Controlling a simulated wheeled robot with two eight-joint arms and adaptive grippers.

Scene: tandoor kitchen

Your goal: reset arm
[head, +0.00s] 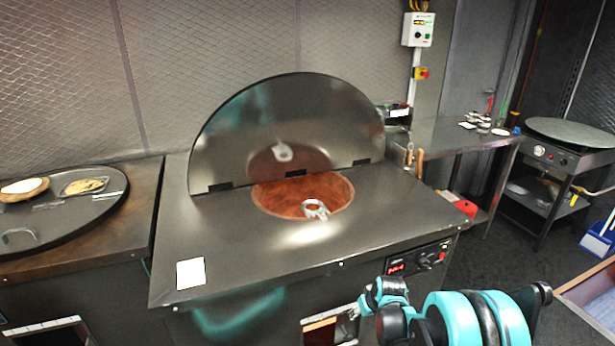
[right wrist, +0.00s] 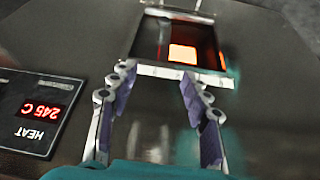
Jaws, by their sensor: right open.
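My right arm (head: 470,318) comes in at the bottom right of the head view, low in front of the steel tandoor counter (head: 240,240). In the right wrist view my right gripper (right wrist: 157,76) is open, its two purple-padded fingers apart with nothing between them. The fingers point toward a glowing window (right wrist: 183,54) in the tandoor's front panel. I cannot tell whether they touch the panel. My left gripper is in neither view.
The tandoor's round lid (head: 280,125) stands raised behind its clay-coloured opening (head: 275,200), where a metal ring-shaped tool (head: 315,208) shows. A heat panel (right wrist: 40,112) is beside my gripper. A dark round board (head: 75,215) with plates lies left. A griddle (head: 570,132) stands right.

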